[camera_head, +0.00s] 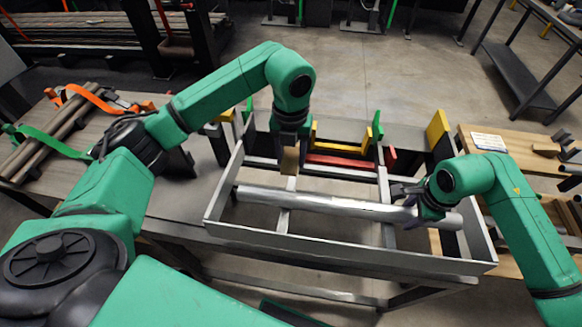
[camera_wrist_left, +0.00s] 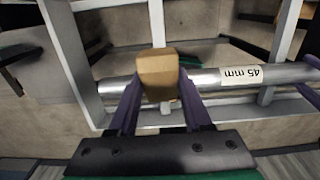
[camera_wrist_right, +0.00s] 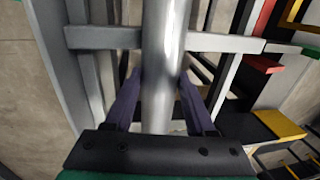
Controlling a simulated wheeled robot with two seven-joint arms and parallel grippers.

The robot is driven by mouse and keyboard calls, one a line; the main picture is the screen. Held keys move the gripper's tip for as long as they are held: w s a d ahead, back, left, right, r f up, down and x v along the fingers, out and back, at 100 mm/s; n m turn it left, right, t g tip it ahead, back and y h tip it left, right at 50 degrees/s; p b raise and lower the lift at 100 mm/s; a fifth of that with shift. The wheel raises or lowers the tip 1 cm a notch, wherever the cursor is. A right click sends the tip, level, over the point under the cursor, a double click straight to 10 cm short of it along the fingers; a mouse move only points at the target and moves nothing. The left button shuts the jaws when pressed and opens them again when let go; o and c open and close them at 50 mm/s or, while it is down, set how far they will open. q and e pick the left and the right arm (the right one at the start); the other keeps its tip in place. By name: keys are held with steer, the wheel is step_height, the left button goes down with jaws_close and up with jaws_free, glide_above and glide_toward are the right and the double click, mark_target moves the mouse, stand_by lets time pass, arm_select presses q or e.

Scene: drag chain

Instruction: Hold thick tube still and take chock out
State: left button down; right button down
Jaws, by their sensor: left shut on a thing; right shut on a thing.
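The thick tube (camera_head: 330,204) is a long silver pipe lying across the inside of a grey metal frame. A "45 mm" label shows on the pipe (camera_wrist_left: 222,78) in the left wrist view. My right gripper (camera_head: 424,201) is shut around the tube near its right end; the right wrist view shows the tube (camera_wrist_right: 163,60) between both fingers. The chock (camera_head: 290,161) is a small tan wooden block. My left gripper (camera_head: 289,146) is shut on it, and the chock (camera_wrist_left: 158,73) overlaps the tube in the left wrist view. I cannot tell whether they touch.
The grey frame (camera_head: 300,241) has raised walls and crossbars around the tube. Red (camera_head: 340,161) and yellow parts stand behind it. A wooden table (camera_head: 515,145) is at the right; bundled rods (camera_head: 52,135) with straps lie at the left.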

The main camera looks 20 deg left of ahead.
steer(key=shift+c, duration=0.8)
jaws_free()
steer(key=shift+r, duration=0.15)
